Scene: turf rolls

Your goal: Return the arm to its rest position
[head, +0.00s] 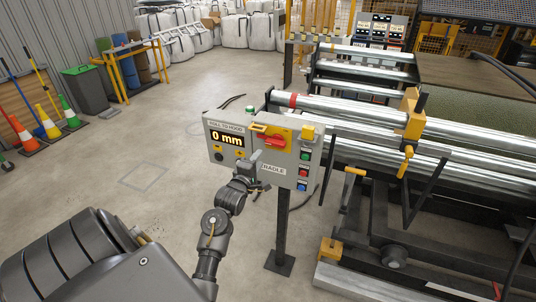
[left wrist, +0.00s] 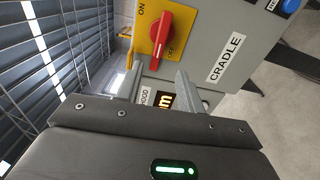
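My left arm reaches in from the lower left of the head view. Its gripper (head: 260,173) is at the lower front of the grey control panel (head: 235,168), near the CRADLE label. Any contact between fingers and panel cannot be told. My right gripper is not in view.
The panel display (head: 228,138) reads 0 mm; its post (head: 282,225) stands on the floor. A roller machine (head: 390,150) fills the right side. Cones (head: 47,128), a grey bin (head: 85,90) and white bags (head: 235,30) stand farther off. Open floor (head: 150,150) lies left of the panel.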

